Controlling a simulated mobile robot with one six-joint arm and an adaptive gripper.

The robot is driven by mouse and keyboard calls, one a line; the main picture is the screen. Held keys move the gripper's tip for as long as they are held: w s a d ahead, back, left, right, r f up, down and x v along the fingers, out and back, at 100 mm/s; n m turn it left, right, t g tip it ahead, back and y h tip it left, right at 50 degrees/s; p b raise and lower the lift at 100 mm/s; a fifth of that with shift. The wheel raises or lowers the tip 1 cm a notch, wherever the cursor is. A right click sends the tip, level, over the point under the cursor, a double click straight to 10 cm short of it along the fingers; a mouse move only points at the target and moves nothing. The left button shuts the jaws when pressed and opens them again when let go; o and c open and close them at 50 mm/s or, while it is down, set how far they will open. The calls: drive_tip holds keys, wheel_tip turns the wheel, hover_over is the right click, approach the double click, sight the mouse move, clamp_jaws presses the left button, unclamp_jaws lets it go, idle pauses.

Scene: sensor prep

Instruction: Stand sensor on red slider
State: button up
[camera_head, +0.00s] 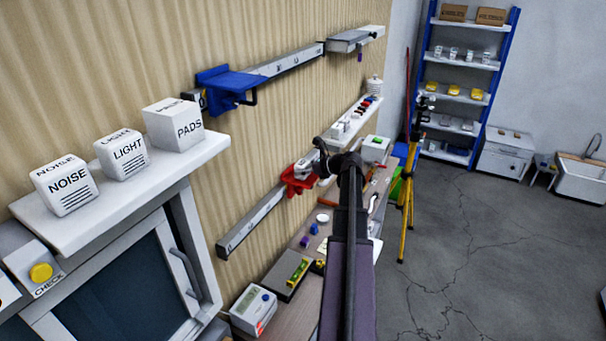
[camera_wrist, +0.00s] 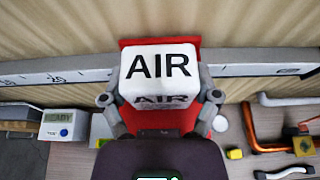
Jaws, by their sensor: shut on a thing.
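A white cube sensor marked AIR (camera_wrist: 160,75) sits between the two fingers of my gripper (camera_wrist: 160,100), which is shut on its sides. In the head view the sensor (camera_head: 305,162) shows just left of my gripper (camera_head: 320,158), upright at the red slider (camera_head: 297,183). The red slider (camera_wrist: 160,44) shows behind and around the sensor in the wrist view, on a wall rail with a scale. The sensor is over the slider's red plate; I cannot tell whether its underside touches it.
A blue slider (camera_head: 230,82) sits on the upper rail. NOISE (camera_head: 64,185), LIGHT (camera_head: 123,154) and PADS (camera_head: 173,124) boxes stand on a left shelf. Below is a bench with a READY device (camera_wrist: 65,125), orange pipe (camera_wrist: 252,130) and small parts. A yellow tripod (camera_head: 407,200) stands right; the floor has free room.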

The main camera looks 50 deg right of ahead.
drive_tip(key=shift+f, duration=0.15)
drive_tip(key=shift+f, duration=0.1)
drive_tip(key=o, duration=1)
drive_tip(key=shift+r, duration=0.3)
drive_tip(key=shift+p+v, duration=2.35)
drive_tip(key=shift+v, duration=3.65)
drive_tip(key=shift+f, duration=0.1)
